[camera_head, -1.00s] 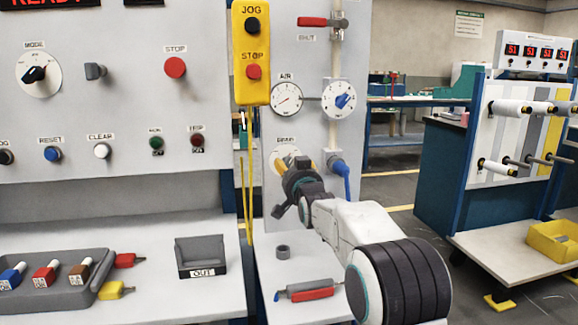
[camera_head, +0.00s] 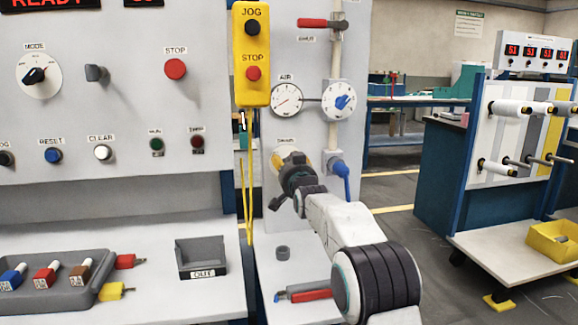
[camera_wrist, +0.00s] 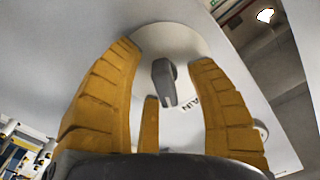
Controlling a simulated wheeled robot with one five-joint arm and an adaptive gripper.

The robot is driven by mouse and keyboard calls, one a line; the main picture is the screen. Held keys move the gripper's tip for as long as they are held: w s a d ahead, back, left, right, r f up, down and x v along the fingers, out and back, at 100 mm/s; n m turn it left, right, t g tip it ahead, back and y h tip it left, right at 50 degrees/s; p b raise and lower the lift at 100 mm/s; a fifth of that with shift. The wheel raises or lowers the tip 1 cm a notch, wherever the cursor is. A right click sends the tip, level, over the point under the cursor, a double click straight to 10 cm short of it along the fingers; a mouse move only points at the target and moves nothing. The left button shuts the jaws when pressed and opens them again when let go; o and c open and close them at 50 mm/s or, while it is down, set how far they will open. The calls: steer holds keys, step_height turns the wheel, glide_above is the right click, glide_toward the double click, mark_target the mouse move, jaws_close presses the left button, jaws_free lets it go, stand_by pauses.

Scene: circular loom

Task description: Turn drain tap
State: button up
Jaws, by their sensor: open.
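The drain tap is a grey knob (camera_wrist: 163,82) on a round pale plate (camera_wrist: 185,42), with a partly hidden label beside it. My gripper is open and holds nothing. In the head view my gripper (camera_head: 285,160) is in front of the panel just below the drain label (camera_head: 286,141) and hides most of the tap. A short yellow piece (camera_wrist: 150,124) shows below the knob in the wrist view.
A blue hose fitting (camera_head: 340,168) is just right of my gripper. The air gauge (camera_head: 287,100) and a blue-knobbed dial (camera_head: 342,99) are above. A yellow jog/stop box (camera_head: 251,55) hangs to the left. A grey ring (camera_head: 282,253) and a red tool (camera_head: 308,295) lie on the shelf below.

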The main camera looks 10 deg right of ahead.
steer(key=shift+c, duration=0.2)
jaws_close()
stand_by(0.3)
steer(key=shift+f+m+b, duration=0.15)
steer(key=shift+m+b, duration=0.35)
steer(key=shift+b, duration=0.25)
steer(key=shift+m, duration=1.1)
steer(key=shift+o, duration=0.2)
jaws_free()
steer(key=shift+s, duration=0.1)
